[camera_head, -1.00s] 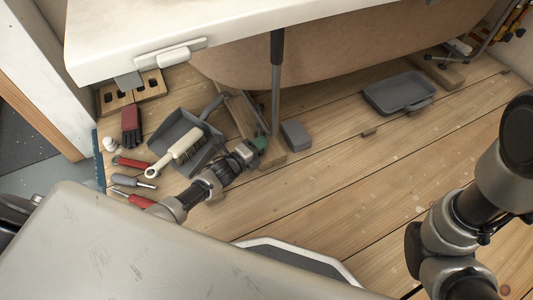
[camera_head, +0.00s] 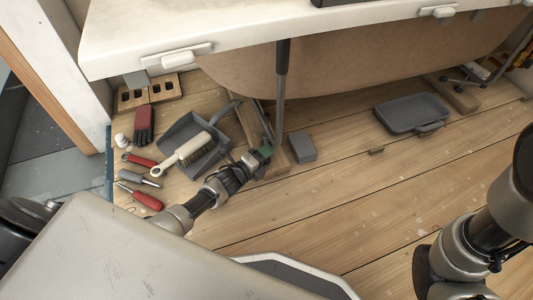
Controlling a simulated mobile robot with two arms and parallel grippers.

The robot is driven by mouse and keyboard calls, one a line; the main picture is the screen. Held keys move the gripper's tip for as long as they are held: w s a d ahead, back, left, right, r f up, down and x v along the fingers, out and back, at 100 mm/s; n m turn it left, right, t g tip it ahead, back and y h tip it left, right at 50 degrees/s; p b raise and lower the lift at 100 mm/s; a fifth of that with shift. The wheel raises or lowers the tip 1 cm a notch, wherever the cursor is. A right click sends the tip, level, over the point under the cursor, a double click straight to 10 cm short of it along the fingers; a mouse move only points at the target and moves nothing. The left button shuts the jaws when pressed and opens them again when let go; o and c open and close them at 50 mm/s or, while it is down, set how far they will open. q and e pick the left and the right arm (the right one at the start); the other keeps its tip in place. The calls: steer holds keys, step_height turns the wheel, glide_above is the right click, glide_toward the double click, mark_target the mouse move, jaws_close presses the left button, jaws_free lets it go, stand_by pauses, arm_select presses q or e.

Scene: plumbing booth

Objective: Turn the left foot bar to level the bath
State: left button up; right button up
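The white bath (camera_head: 235,31) spans the top of the view above a brown curved underside. Its left leg (camera_head: 280,95), a thin grey rod with a dark upper part, stands on a wooden plank on the floor. My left gripper (camera_head: 261,157) is low at the foot of this leg, just left of it, with a green piece at its tip. The foot bar is too small and covered to make out, and I cannot tell whether the fingers hold it. My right arm (camera_head: 463,238) shows at the right edge; its gripper is out of view.
A dustpan (camera_head: 190,131) with a brush (camera_head: 188,152) lies left of my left arm, beside red-handled tools (camera_head: 144,199). A grey block (camera_head: 302,147) stands right of the leg. A grey tray (camera_head: 410,114) lies further right. The floorboards at centre right are mostly clear.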

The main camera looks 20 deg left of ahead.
arm_select(q)
steer(key=p+v, duration=0.5)
steer(key=v, duration=0.5)
steer(key=shift+s+a, duration=0.1)
